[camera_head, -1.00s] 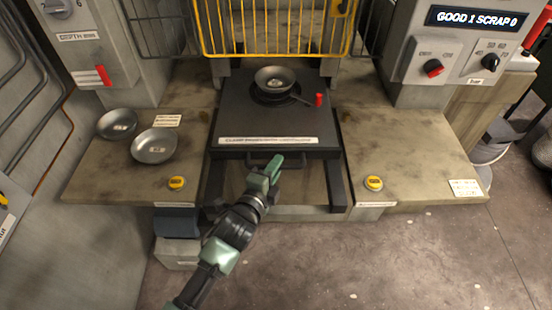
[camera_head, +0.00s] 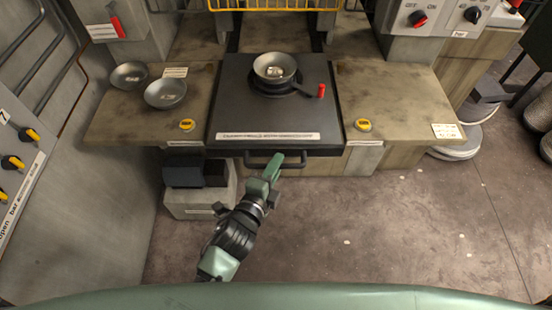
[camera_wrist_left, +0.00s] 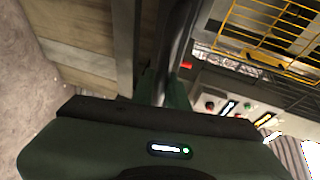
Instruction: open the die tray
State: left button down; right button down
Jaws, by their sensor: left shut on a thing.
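The die tray (camera_head: 230,100) is a dark flat slab between two wooden table tops, pulled forward out from under the yellow guard. A metal bowl (camera_head: 274,68) sits on the round die on it, beside a red-tipped lever (camera_head: 321,90). The tray's dark bar handle (camera_head: 262,161) runs along its front edge below a white label. My left gripper (camera_head: 274,168) is at the handle's right part, shut on it. In the left wrist view the dark handle bar (camera_wrist_left: 178,50) runs up from the gripper (camera_wrist_left: 165,95). My right gripper is not in view.
Two metal bowls (camera_head: 166,93) (camera_head: 129,75) rest on the left table top (camera_head: 125,125). Yellow buttons (camera_head: 187,125) (camera_head: 363,125) are near both front edges. The yellow guard (camera_head: 275,4) is behind the tray. Floor in front is open.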

pick_arm(q)
jog(key=shift+s+f, duration=0.1)
jog(key=shift+s, duration=0.05)
jog(key=c, duration=1.4)
grip_release()
jog(key=b+v, duration=0.1)
jog(key=v, duration=0.6)
jog(key=shift+s+a+b, duration=0.15)
jog(key=shift+s+b, duration=0.15)
jog(key=shift+b, duration=0.05)
